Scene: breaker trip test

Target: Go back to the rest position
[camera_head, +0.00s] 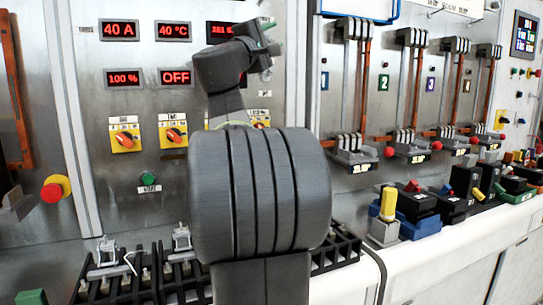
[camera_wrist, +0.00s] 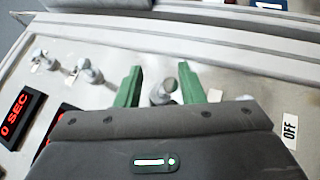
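My gripper (camera_wrist: 160,84) shows in the wrist view with its two green fingers apart. A grey metal toggle or knob (camera_wrist: 163,92) stands between the fingers, with visible gaps on both sides. An "OFF" label (camera_wrist: 290,129) lies on the panel right of the gripper. In the head view my arm fills the middle and my gripper (camera_head: 262,38) is seen from behind, high in front of the panel, with a little green showing. Its fingertips are mostly hidden there.
Red displays (camera_head: 119,30) and yellow-backed rotary knobs (camera_head: 125,134) sit on the panel. An emergency stop (camera_head: 55,189) is at left. Breakers with levers (camera_head: 353,142) line the right, above a bench with coloured blocks (camera_head: 410,205). Two more grey toggles (camera_wrist: 88,72) stand left of the gripper.

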